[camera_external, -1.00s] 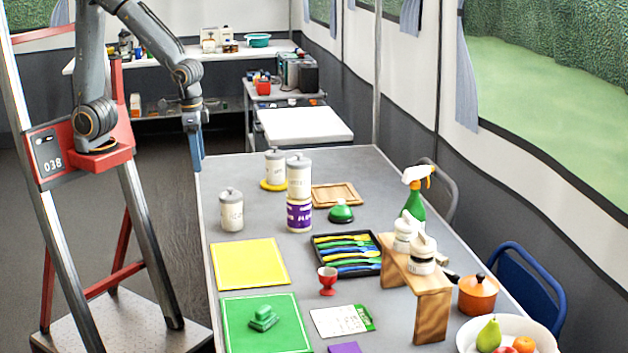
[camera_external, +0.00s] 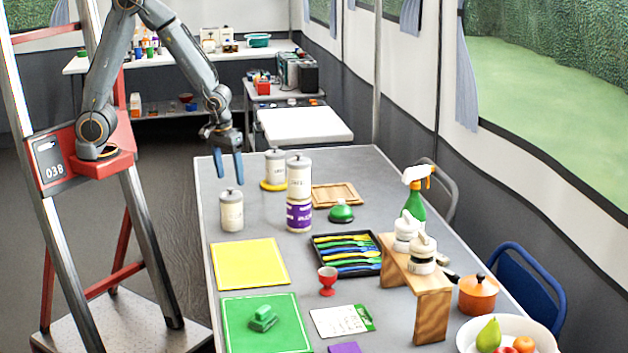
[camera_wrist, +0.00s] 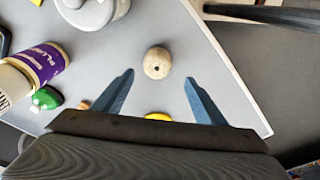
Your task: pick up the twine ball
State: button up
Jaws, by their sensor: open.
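A small round beige ball (camera_wrist: 157,62), which looks like the twine ball, rests on the grey table in the wrist view. I do not make it out in the external view, where a canister may hide it. My gripper (camera_external: 230,172) is above the table's far left part, pointing down. In the wrist view my gripper (camera_wrist: 158,77) is open and empty. The ball shows just beyond its fingertips, midway between them and apart from both.
A lidded white canister (camera_external: 231,212) stands close by; another (camera_external: 276,165) stands on a yellow ring. A third (camera_external: 299,178) is stacked on a purple tin (camera_external: 299,216). The table edge (camera_wrist: 232,75) runs to the ball's right, with bare tabletop between.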

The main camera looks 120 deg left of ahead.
jog(key=shift+w+a+f, duration=0.1)
jog(key=shift+w+f, duration=0.05)
jog(key=shift+f, duration=1.35)
jog(key=shift+w+a+f, duration=0.1)
jog(key=shift+a+f, duration=0.05)
jog(key=shift+f, duration=1.3)
jog(key=shift+w+a+f, duration=0.1)
jog(key=shift+w+f, duration=0.05)
jog(key=shift+f, duration=1.35)
jog(key=c, duration=1.1)
